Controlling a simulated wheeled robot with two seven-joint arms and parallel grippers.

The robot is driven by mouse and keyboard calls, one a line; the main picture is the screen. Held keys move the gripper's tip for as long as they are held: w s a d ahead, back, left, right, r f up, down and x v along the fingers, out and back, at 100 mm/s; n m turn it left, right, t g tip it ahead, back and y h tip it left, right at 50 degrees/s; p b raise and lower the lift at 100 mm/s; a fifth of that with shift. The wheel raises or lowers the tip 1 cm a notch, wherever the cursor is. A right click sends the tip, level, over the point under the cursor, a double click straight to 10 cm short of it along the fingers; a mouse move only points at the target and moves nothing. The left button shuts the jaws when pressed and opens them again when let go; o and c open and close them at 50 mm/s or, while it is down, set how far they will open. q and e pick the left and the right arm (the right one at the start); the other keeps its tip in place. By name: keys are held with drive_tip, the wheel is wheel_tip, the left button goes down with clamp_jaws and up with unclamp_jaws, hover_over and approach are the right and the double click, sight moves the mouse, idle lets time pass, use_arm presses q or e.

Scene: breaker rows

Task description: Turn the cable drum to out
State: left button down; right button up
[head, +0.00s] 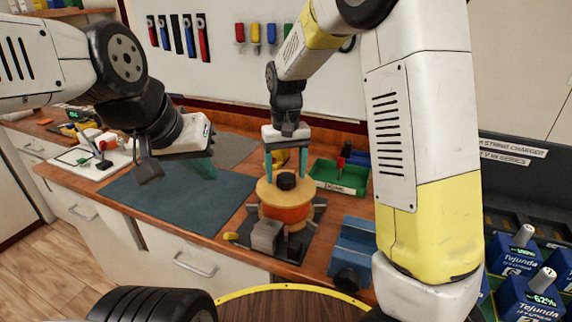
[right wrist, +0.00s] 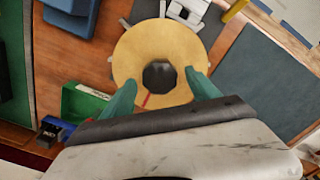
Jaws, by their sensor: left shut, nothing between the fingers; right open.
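The cable drum (head: 283,213) stands upright on a dark base on the bench, with tan flanges, an orange-red middle and a black knob (head: 286,181) on top. In the right wrist view its round tan top (right wrist: 138,57) shows from above, with a short red mark near the knob. My right gripper (head: 286,176) points down at the drum, open, its teal fingers apart on either side of the knob's line; whether they touch the drum I cannot tell. My left gripper (head: 207,168) is shut and empty above the dark mat, left of the drum.
A grey block (head: 266,236) and a yellow-tipped lever (head: 231,236) sit at the drum's front. A green bin (head: 338,177) and a blue vise-like block (head: 352,250) stand to the right. The blue-grey mat (head: 165,200) is clear.

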drive_tip(key=shift+f, duration=0.3)
drive_tip(key=shift+c, duration=0.2)
clamp_jaws()
